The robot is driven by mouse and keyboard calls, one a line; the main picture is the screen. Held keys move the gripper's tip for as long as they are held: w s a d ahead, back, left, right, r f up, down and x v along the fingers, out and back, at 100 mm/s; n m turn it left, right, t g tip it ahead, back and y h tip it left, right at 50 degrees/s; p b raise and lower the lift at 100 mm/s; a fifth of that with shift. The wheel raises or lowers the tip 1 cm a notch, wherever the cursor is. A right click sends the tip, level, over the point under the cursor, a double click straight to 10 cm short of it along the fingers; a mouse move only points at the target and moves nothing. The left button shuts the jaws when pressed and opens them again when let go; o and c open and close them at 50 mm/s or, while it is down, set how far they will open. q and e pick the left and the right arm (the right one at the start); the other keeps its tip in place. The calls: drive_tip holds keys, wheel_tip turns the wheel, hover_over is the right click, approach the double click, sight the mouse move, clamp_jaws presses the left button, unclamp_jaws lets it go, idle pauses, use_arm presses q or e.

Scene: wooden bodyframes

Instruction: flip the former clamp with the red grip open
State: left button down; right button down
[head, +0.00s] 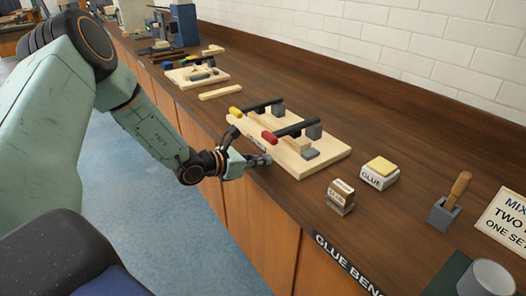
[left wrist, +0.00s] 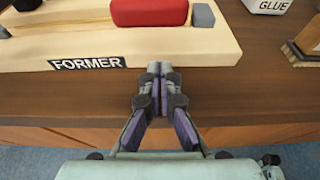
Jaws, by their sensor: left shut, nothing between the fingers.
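The former (head: 318,158) is a pale wooden board on the bench, with a "FORMER" label (left wrist: 87,63) on its front edge in the left wrist view. It carries a clamp with a red grip (head: 269,137) on a dark bar and one with a yellow grip (head: 236,113). Both bars lie about level across the board. The red grip also shows at the top of the left wrist view (left wrist: 150,12). My left gripper (head: 266,160) is shut and empty, at the board's front edge, short of the red grip. My right gripper is not in view.
A metal cup (head: 486,278) stands at the lower right. A wooden strip (head: 220,92) lies behind.

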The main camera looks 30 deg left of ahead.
use_arm(q)
wheel_tip(320, 180, up, 3)
drive_tip(key=shift+r+p, duration=0.15)
drive_tip(key=shift+p, duration=0.75)
drive_tip(key=shift+r, duration=0.4)
drive_tip(key=shift+w+f, duration=0.1)
